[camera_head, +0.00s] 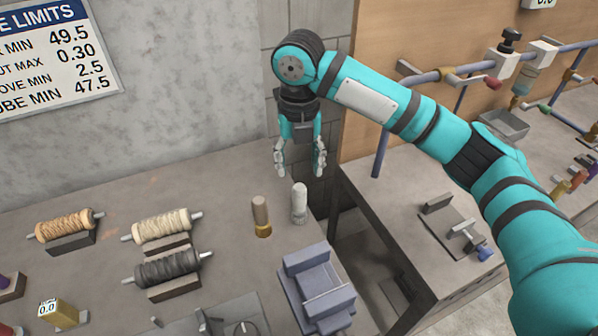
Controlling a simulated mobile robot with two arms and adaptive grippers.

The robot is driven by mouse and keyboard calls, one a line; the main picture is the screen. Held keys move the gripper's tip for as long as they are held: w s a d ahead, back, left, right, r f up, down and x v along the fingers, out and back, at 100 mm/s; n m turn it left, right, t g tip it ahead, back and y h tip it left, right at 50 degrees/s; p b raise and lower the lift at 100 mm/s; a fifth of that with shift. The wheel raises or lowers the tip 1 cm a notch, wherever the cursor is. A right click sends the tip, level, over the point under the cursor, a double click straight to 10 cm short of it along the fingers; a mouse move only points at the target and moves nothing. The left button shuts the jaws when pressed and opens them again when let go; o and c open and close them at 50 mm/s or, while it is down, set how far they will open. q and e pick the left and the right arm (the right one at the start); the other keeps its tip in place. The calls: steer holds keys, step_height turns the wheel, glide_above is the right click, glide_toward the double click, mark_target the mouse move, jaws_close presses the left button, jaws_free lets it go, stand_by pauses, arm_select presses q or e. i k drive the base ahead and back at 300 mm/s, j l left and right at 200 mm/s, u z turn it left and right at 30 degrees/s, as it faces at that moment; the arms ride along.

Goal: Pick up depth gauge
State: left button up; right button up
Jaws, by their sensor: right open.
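A small brass-coloured block with a white "0.0" display (60,312) sits at the bottom left of the table and looks like the depth gauge. My right gripper (300,160) points down, open and empty, over the back right of the table. It is far to the right of and behind the gauge, not touching anything that I can see. My left gripper is not in view.
Several thread spools on stands (167,226) lie between the gauge and my right gripper. A wooden-topped peg (261,215), a white peg (299,203) and a blue-grey block fixture (318,288) stand at right. A pipe rack (450,78) is farther right.

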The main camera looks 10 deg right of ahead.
mark_target(56, 312)
steer(key=u, duration=1.5)
